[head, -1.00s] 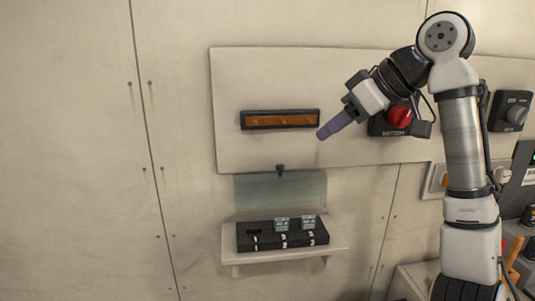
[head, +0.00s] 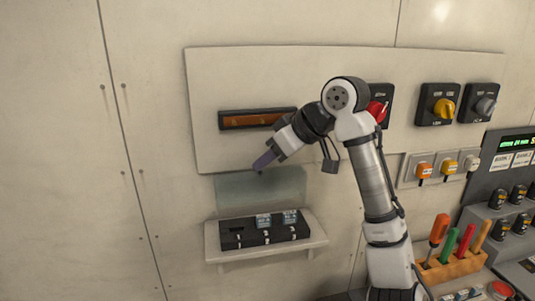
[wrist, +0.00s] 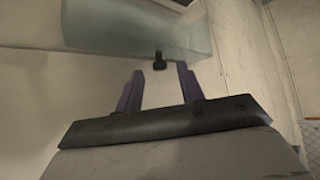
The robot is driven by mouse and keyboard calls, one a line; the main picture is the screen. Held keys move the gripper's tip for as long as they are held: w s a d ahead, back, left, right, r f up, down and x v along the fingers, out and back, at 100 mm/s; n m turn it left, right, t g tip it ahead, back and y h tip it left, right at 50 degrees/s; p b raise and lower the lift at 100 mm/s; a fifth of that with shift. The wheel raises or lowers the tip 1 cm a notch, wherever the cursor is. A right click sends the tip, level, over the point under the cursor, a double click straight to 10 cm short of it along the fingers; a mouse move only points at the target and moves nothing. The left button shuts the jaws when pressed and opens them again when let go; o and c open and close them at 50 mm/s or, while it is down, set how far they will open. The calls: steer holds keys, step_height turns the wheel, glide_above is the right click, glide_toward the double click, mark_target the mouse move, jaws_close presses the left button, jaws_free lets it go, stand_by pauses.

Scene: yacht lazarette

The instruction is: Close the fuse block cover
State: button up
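The fuse block (head: 231,238) is a black box with blue fuses and white parts on a small shelf. Its cover (head: 285,183) is a clear, bluish pane standing raised against the wall behind the block, so it is open. In the wrist view the cover (wrist: 135,28) fills the upper left, with a small black tab (wrist: 159,61) at its edge. My gripper (head: 259,169) is at the cover's top edge and hides the tab in the head view. In the wrist view my gripper's purple fingers (wrist: 158,76) are apart and empty, with the tab just beyond and between their tips.
The shelf (head: 215,255) juts from the wall under the block. An amber strip light (head: 240,120) is above the cover. Rotary switches (head: 437,105), sockets (head: 440,167) and a rack of screwdrivers (head: 450,262) are at right. The wall at left is bare.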

steer(key=shift+w+a+f, duration=0.15)
steer(key=shift+a+f, duration=0.15)
steer(key=shift+f, duration=0.05)
jaws_close()
steer(key=shift+a+f+b, duration=0.1)
steer(key=shift+b, duration=0.25)
